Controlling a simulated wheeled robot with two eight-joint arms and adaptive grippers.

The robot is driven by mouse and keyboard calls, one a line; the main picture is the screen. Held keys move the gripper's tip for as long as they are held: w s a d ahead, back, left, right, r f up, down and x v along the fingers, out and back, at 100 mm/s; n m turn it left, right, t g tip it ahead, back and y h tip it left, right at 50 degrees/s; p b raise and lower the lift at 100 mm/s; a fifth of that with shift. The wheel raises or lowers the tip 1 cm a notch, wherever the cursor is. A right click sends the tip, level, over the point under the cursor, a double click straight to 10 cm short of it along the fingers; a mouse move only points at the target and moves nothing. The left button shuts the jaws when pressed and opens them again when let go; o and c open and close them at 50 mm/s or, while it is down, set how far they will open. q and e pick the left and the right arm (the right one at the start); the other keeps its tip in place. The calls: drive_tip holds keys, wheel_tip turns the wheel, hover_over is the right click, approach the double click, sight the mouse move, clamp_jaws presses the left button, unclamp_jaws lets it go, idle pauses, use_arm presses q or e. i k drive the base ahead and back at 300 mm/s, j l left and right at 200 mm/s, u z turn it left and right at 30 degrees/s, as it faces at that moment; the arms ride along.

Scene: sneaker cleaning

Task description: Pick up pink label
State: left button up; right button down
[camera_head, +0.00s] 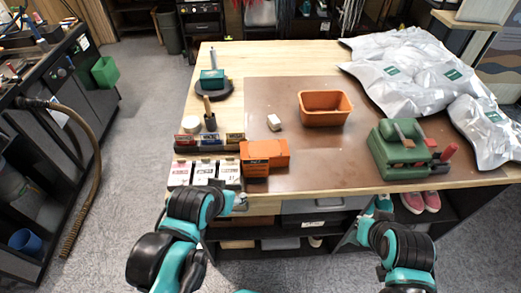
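Three small white boxes or cards with printed fronts stand in a row at the table's near left edge. The leftmost one (180,174) has reddish-pink print and seems the likeliest pink label, but it is too small to read. The other two are the middle one (204,173) and the right one (229,172). My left gripper (240,201) is at the table's front edge, just below and right of the row, apart from the leftmost one. My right gripper (384,203) is low at the front edge, farther right. Both are too small to tell open from shut.
An orange box (265,157) stands right of the row, with a rack of small coloured tags (208,142) behind. A brown mat (290,95) holds an orange bin (325,107), a white block (274,122) and a green device (402,152). Silver bags (405,62) fill the right back.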

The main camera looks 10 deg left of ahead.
sight(180, 171)
drive_tip(key=u, duration=1.25)
